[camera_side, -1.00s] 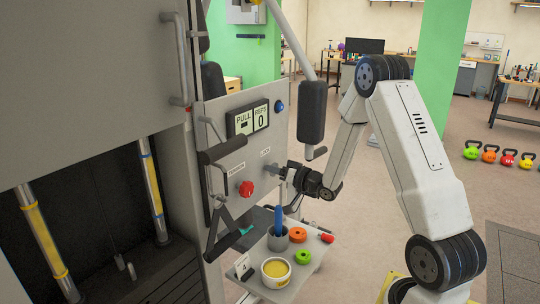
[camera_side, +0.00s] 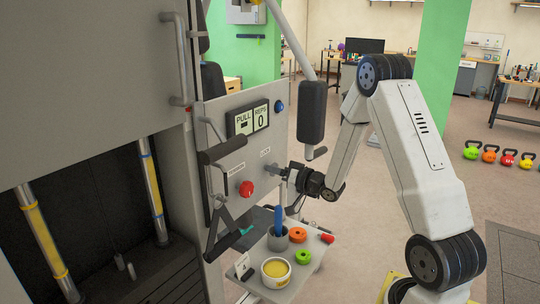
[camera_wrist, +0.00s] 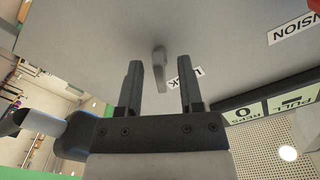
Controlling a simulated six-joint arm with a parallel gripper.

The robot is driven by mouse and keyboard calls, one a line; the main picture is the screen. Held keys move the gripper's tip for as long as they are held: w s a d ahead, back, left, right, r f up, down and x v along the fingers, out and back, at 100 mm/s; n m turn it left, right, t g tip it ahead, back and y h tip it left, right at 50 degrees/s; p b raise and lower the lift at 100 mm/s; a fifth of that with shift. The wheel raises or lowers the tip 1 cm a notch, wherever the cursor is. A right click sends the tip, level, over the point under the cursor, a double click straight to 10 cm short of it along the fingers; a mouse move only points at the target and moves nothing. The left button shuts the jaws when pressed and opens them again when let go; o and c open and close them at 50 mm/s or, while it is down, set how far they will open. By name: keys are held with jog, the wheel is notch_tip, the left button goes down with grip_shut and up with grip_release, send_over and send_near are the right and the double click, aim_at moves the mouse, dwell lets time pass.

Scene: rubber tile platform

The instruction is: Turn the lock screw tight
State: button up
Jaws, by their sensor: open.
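The lock screw (camera_wrist: 159,68) is a grey, narrow, bar-like handle standing out from the grey panel, beside the partly covered LOCK label (camera_wrist: 187,77). In the wrist view it lies ahead of my gripper (camera_wrist: 161,75), between the two dark fingers in the picture, with space on both sides. My gripper is open and empty, and no finger is seen touching the screw. In the side view my gripper (camera_side: 286,172) faces the panel at the LOCK label (camera_side: 265,152). The screw is small there and hard to tell from the fingertips.
A red knob (camera_side: 246,188) sits left of the lock on the panel. A black hanging handle (camera_side: 222,232) is further left. A padded roller (camera_side: 312,112) hangs above my gripper.

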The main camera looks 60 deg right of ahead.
jog(key=s, duration=0.7)
dwell(0.4)
